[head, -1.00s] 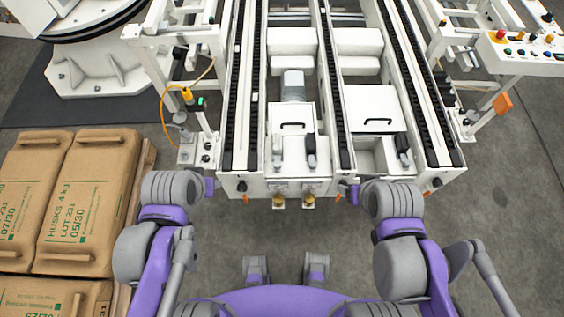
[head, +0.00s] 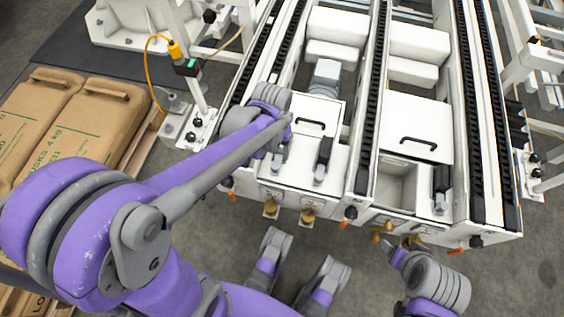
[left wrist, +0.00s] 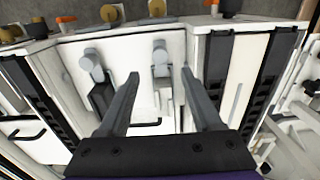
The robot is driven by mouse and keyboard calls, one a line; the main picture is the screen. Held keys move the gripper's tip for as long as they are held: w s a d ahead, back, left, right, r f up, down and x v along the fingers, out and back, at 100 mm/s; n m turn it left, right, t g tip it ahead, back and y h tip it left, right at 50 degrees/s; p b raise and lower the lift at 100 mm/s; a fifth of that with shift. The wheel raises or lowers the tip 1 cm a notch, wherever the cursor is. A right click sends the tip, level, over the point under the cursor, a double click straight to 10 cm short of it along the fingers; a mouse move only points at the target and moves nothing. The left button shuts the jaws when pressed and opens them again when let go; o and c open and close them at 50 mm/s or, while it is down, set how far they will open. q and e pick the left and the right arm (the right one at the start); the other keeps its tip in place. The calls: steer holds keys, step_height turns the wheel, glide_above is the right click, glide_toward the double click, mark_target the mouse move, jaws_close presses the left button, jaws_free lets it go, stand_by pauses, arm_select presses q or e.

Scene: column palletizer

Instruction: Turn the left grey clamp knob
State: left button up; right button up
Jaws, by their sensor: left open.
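The left grey clamp knob (left wrist: 160,56) shows in the left wrist view, between and just beyond my left gripper's fingertips (left wrist: 160,73). The gripper is open and points at the knob; I cannot tell how much height separates them. A second grey clamp knob (left wrist: 92,67) stands outside the fingers, to the left in this view.
White conveyor frames with black chain rails (head: 374,90) stand on either side of the clamp bay. A white cover with a black handle (head: 310,122) lies behind the knobs. Brown sacks (head: 85,120) are stacked at the left. Grey floor is open in front.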

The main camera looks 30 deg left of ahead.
mark_target(276, 165)
arm_select(q)
step_height(276, 165, down, 9)
steer(key=b, duration=0.3)
jaws_close()
stand_by(0.3)
